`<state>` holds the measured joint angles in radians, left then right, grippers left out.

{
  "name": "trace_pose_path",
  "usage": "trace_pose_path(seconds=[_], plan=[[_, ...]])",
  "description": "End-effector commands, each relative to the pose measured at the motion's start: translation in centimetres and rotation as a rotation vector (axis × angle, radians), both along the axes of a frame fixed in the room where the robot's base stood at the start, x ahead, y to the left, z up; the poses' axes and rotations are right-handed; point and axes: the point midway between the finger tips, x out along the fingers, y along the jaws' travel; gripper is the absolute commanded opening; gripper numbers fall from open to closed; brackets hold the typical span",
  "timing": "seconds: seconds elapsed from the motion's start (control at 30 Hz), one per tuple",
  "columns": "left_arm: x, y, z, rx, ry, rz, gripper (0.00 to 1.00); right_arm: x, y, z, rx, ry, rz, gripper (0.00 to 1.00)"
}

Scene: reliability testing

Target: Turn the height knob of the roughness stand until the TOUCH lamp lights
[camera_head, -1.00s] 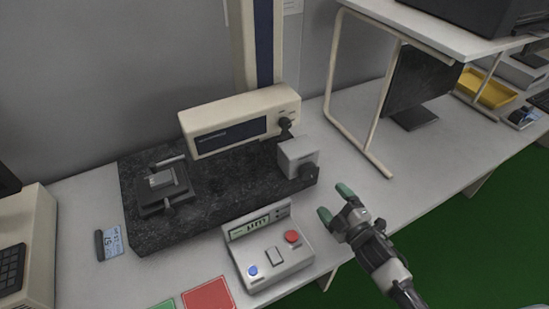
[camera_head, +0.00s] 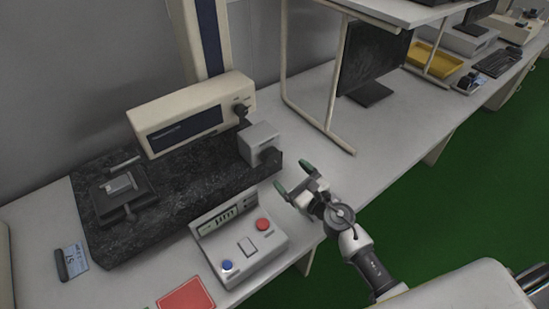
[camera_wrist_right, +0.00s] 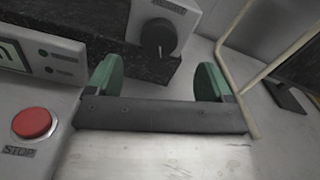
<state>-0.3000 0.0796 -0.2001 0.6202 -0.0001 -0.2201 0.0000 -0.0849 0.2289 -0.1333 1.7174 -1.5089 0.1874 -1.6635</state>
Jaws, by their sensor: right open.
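The roughness stand has a dark granite base (camera_head: 185,190) and a beige drive unit (camera_head: 190,112) on a column. A grey box (camera_head: 258,140) at the base's right end carries a black round knob (camera_head: 270,157), also large in the right wrist view (camera_wrist_right: 158,38). My right gripper (camera_head: 292,178) is open and empty, its green fingertips just right of and in front of this knob, apart from it. In the wrist view the knob lies beyond the gap between the fingers (camera_wrist_right: 157,75). Small dark indicators (camera_wrist_right: 45,61) sit beside the display; no lit lamp is discernible. My left gripper is not in view.
A control box (camera_head: 245,255) with a display, a blue button and a red STOP button (camera_wrist_right: 33,122) stands in front of the base. A beige shelf frame (camera_head: 330,110) stands to the right. The bench between base and frame is clear.

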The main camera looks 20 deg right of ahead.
Motion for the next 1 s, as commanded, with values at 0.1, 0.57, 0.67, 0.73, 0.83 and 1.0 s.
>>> trace_pose_path(seconds=[0.1,0.57,0.67,0.73,0.83,1.0], plan=[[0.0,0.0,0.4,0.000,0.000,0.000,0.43,2.4,0.9,0.3,0.004,-0.001,0.002,0.82],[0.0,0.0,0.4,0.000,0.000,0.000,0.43,7.1,2.6,0.0,0.004,0.002,0.001,0.82],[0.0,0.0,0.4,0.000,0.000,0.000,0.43,7.1,2.6,0.0,0.004,0.002,0.001,0.82],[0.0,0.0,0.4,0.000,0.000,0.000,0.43,7.1,2.6,0.0,0.004,0.002,0.001,0.82],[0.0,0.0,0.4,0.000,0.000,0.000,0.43,7.1,2.6,0.0,0.004,0.002,0.001,0.77],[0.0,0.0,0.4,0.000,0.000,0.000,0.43,7.1,2.6,0.0,0.004,0.002,0.001,0.51]])
